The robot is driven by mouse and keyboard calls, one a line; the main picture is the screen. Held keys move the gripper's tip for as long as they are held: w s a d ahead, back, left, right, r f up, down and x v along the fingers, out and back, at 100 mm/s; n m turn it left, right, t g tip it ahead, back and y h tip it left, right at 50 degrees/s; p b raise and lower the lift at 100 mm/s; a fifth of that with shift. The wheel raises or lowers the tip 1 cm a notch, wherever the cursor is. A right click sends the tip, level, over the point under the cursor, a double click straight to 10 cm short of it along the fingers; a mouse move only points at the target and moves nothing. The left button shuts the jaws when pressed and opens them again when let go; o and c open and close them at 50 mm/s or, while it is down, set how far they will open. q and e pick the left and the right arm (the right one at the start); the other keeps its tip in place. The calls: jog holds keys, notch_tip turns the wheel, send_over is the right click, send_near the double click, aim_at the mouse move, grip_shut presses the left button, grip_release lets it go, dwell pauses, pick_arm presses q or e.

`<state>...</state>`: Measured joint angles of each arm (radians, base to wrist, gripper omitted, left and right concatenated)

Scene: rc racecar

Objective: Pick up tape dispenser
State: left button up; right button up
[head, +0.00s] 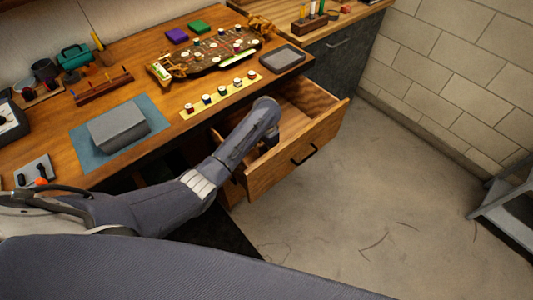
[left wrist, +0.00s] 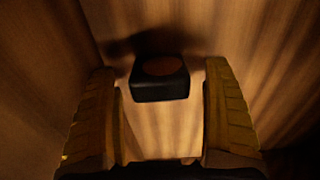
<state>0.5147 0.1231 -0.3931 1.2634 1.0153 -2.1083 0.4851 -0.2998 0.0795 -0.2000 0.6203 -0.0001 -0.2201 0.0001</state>
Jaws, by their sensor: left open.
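A small dark block with a rounded brownish patch on top (left wrist: 160,80) lies in the wooden drawer. I cannot tell for sure that it is the tape dispenser. My left gripper (left wrist: 160,72) is open, with its two yellow fingers apart on either side of the block in the left wrist view. The block sits near fingertip level, with gaps to both fingers. In the head view my left gripper (head: 270,138) reaches down into the open drawer (head: 318,130), and my arm hides much of the inside. My right gripper is not in view.
The workbench (head: 165,95) carries a grey box on a blue mat (head: 88,153), a circuit-like chassis (head: 210,55), a yellow strip of small parts (head: 220,96), a grey tray (head: 282,59) and a teal item (head: 75,57). Drawer walls stand close around my gripper.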

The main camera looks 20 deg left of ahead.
pick_arm(q)
jog(key=c, duration=1.3)
notch_tip(320, 180, up, 10)
jog(key=shift+d+f, duration=0.1)
jog(key=shift+r, duration=1.7)
notch_tip(320, 180, up, 7)
send_over(267, 149)
jog(key=shift+f, duration=0.15)
